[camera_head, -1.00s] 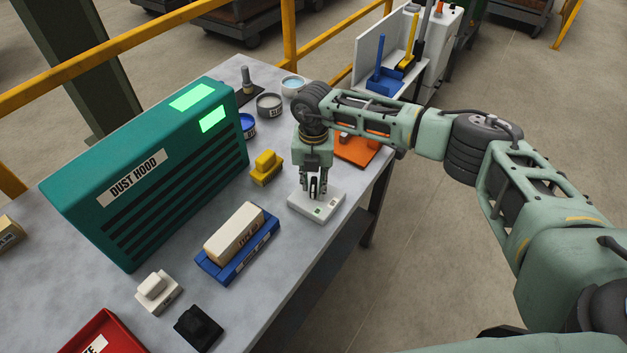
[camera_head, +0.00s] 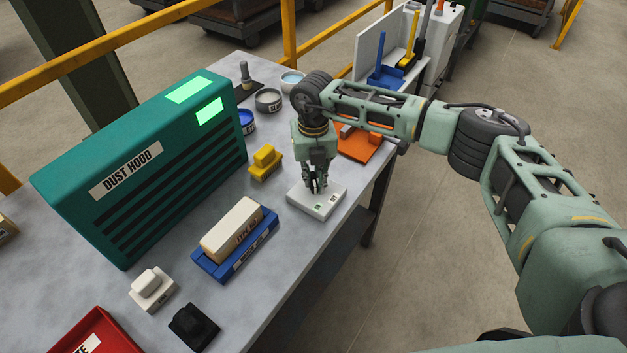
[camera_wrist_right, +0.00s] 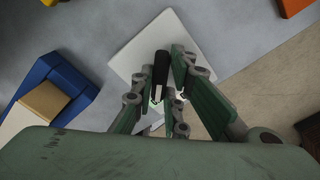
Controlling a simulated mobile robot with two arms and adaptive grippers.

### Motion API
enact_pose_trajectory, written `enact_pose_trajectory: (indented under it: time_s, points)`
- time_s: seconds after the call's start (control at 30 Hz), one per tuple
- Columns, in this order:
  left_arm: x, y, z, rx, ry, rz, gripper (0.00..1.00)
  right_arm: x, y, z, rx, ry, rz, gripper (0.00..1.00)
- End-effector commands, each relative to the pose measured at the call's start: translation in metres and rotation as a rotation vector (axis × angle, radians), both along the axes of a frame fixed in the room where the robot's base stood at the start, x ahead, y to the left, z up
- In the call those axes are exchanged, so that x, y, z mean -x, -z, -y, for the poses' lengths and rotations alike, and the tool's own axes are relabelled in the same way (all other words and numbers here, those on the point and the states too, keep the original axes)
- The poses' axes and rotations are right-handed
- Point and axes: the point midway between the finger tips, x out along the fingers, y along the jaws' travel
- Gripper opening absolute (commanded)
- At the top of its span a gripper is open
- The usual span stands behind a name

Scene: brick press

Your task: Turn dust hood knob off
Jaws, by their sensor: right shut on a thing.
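The dust hood (camera_head: 100,213) is a large teal box with a label and two lit green panels, standing on the grey table. Its control seems to be the small white box (camera_head: 330,202) near the table's right edge, with small green and white markings on top. A black knob (camera_wrist_right: 161,70) stands on this white box in the right wrist view. My right gripper (camera_head: 317,188) points down over the box and is shut on the knob, which its fingers mostly hide in the head view. My left gripper is not in view.
A yellow block (camera_head: 265,163) sits left of the white box. A blue tray (camera_head: 259,243) with a beige brick lies in front. White (camera_head: 151,288) and black (camera_head: 194,326) blocks stand nearer. An orange plate (camera_head: 358,147) lies behind my arm. Small pots stand at the back.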

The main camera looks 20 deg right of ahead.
Motion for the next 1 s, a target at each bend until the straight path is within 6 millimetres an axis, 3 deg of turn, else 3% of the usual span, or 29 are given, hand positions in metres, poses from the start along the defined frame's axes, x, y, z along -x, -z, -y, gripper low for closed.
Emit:
enact_pose_trajectory:
  time_s: [0.03, 0.5, 1.0]
  points:
    - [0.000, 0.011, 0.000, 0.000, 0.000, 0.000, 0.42, -0.001, 0.004, 0.000, -0.002, -0.041, 0.002, 0.00]
    - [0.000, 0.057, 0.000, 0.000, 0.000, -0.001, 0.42, -0.001, 0.004, 0.000, 0.000, -0.480, 0.003, 0.00]
    - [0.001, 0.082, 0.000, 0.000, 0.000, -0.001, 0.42, -0.001, 0.001, 0.000, 0.000, -0.772, 0.002, 0.00]
